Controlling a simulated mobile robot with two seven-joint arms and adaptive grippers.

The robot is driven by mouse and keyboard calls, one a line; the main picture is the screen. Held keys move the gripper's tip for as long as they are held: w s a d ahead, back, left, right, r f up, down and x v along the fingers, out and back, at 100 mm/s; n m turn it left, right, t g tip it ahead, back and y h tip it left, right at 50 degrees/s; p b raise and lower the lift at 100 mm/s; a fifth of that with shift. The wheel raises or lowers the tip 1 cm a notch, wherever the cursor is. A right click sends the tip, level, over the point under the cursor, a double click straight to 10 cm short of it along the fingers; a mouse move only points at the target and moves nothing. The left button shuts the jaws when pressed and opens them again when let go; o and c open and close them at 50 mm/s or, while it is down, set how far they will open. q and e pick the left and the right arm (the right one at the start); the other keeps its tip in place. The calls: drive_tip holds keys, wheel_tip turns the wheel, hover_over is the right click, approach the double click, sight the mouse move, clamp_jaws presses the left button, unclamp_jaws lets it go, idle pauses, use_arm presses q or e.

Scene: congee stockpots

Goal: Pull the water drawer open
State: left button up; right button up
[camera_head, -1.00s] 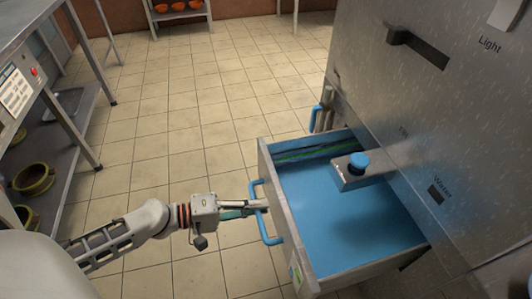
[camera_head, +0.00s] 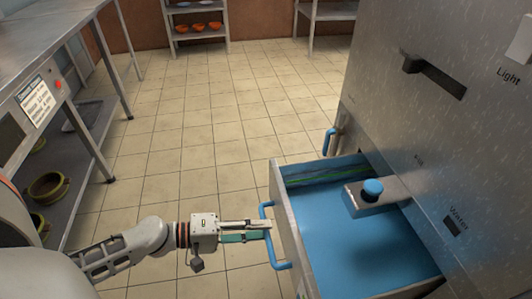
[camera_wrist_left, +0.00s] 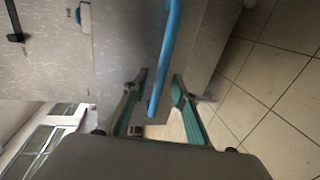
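The water drawer (camera_head: 284,222) stands far out from the steel machine, its blue inside showing from above. Its front carries a blue bar handle (camera_head: 267,250), which also shows in the left wrist view (camera_wrist_left: 168,45). My left gripper (camera_head: 268,225) is at this handle, coming from the left. In the left wrist view its two green-padded fingers (camera_wrist_left: 161,72) stand on either side of the bar, with visible gaps, so it looks open around it. My right gripper is not in view.
A block with a blue button (camera_head: 372,188) juts over the drawer. Another blue handle (camera_head: 329,142) is behind it on the machine. A steel table (camera_head: 60,50) with pots below stands at left. A shelf with orange bowls (camera_head: 198,20) is at the back. Tiled floor between is clear.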

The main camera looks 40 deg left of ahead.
use_arm(q)
drive_tip(key=v, duration=0.9)
drive_tip(key=shift+s+a, duration=0.2)
drive_tip(key=shift+s, duration=0.1)
